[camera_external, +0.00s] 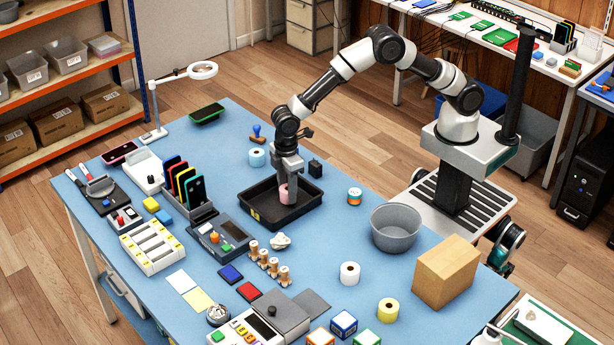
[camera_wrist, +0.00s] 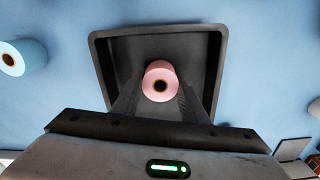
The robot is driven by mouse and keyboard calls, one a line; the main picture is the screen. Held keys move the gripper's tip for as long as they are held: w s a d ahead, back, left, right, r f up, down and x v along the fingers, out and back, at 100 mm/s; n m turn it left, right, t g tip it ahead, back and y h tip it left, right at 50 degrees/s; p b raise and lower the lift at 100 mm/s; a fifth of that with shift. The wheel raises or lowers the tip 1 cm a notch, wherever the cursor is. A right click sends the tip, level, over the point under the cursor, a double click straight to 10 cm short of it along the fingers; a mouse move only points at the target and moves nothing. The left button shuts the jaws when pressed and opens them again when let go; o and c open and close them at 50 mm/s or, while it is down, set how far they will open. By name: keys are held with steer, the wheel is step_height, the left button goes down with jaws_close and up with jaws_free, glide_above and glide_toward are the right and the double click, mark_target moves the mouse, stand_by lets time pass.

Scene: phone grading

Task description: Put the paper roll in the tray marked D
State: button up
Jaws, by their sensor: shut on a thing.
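A pink paper roll (camera_external: 284,193) is between the fingers of my gripper (camera_external: 288,184), which is shut on it. The roll is upright inside a black tray (camera_external: 258,215) on the blue table. In the wrist view the pink roll (camera_wrist: 160,82) shows from above between my two fingers (camera_wrist: 157,98), with the black tray (camera_wrist: 102,42) around it. I cannot tell whether the roll touches the tray floor. A yellow label shows on the tray's front wall, but its letter is too small to read.
A light blue roll (camera_external: 257,157) stands behind the tray, a white roll (camera_external: 349,273) and a yellow roll (camera_external: 388,310) nearer the front. A grey bowl (camera_external: 396,228) and cardboard box (camera_external: 446,272) are at right. A black weight-like object (camera_external: 315,168) is close to the tray's back corner.

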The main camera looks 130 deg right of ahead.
steer(key=shift+f, duration=0.2)
steer(key=o, duration=1.1)
steer(key=shift+r, duration=0.1)
